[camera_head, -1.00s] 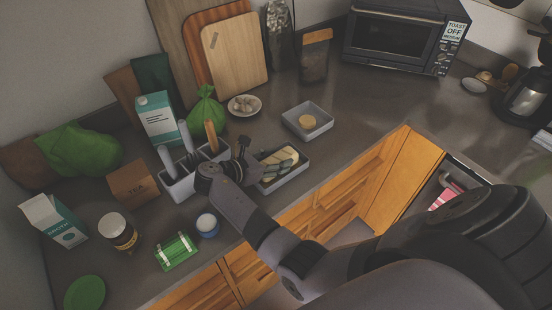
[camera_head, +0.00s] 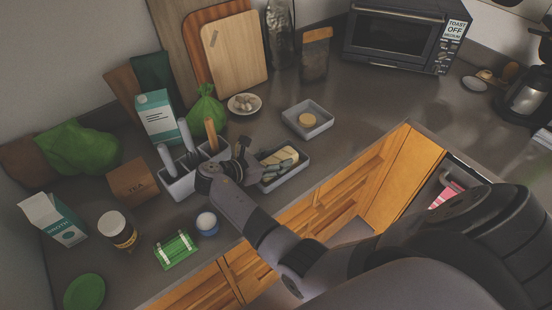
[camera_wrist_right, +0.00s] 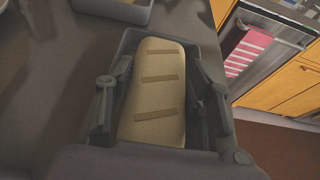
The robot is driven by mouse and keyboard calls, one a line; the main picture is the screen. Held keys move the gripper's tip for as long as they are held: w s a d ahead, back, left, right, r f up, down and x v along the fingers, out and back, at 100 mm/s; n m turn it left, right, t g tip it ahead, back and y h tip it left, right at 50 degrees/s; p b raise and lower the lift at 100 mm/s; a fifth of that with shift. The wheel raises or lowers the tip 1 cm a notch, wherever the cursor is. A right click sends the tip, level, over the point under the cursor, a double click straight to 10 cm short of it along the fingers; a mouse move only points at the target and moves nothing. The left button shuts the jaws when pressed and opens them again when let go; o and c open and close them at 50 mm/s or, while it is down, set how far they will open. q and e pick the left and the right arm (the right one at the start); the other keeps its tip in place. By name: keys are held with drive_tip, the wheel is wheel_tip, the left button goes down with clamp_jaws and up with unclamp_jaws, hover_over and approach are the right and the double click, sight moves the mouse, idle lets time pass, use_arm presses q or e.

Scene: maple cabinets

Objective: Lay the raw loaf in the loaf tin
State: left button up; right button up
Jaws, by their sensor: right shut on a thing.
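The raw loaf (camera_wrist_right: 152,95) is pale and long, with several darker slashes across its top. It also shows in the head view (camera_head: 277,156). It lies lengthwise within the outline of the grey loaf tin (camera_head: 297,174), whose rim (camera_wrist_right: 190,47) shows around its far end in the wrist view. My right gripper (camera_wrist_right: 160,80) is shut on the loaf, one finger along each long side; in the head view the gripper (camera_head: 262,157) is at the tin. The fingers and palm hide the near end of the loaf, and I cannot tell whether its underside touches the tin floor. My left gripper is not in view.
A utensil holder (camera_head: 180,184) stands close left of the tin. A square grey dish (camera_head: 322,121) with a round yellow piece sits behind it. A blue-lidded jar (camera_head: 207,224) and green packet (camera_head: 175,250) lie nearer the front edge. The counter before the toaster oven (camera_head: 395,40) is clear.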

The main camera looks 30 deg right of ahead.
drive_tip(key=shift+f+p, duration=0.1)
drive_tip(key=shift+p, duration=0.2)
idle(0.9)
drive_tip(key=o, duration=1.5)
wheel_tip(320, 180, up, 10)
drive_tip(key=shift+r, duration=0.1)
